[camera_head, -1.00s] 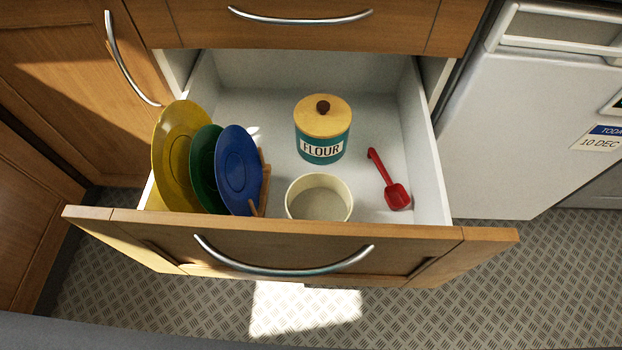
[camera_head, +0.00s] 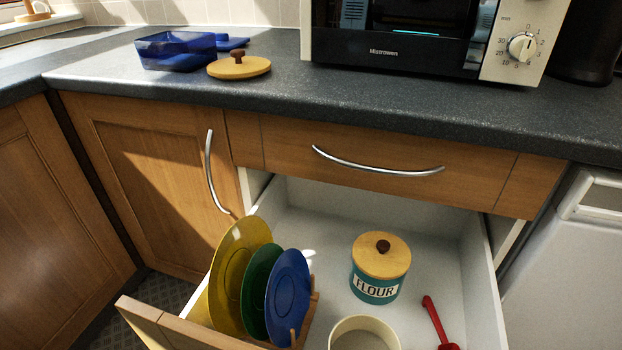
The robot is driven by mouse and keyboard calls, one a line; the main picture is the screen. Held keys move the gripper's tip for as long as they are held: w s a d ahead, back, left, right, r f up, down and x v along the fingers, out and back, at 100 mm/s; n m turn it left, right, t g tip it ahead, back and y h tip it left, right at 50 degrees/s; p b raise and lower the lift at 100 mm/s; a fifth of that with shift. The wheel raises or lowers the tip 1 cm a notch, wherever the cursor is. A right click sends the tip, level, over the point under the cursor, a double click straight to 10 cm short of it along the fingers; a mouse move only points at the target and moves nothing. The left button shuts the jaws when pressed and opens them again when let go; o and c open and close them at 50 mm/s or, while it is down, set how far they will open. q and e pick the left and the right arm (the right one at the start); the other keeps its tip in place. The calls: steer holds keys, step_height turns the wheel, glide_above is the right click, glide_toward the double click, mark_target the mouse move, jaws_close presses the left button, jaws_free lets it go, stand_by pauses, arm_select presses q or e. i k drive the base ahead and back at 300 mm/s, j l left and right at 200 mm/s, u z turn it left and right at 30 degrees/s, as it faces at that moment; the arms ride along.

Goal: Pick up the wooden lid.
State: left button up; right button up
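A round wooden lid (camera_head: 239,67) with a dark brown knob lies flat on the dark worktop, in front of a blue container. A second wooden lid (camera_head: 382,255) with a dark knob sits on the teal flour canister (camera_head: 377,286) inside the open drawer. Neither of my grippers shows in the head view.
The blue container (camera_head: 174,52) stands behind and left of the worktop lid, with a blue piece beside it. A microwave (camera_head: 408,40) stands to the right. The open drawer (camera_head: 484,285) juts out below, holding plates (camera_head: 287,298), a cream bowl (camera_head: 363,335) and a red scoop (camera_head: 434,318).

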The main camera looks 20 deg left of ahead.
mark_target(239, 67)
steer(key=k, duration=0.5)
steer(key=k+z, duration=0.15)
steer(key=z, duration=1.45)
steer(key=j, duration=0.7)
steer(key=k+j, duration=0.15)
steer(key=j, duration=1.2)
steer(key=k+j, duration=0.1)
steer(key=j, duration=0.55)
steer(key=j+z, duration=0.05)
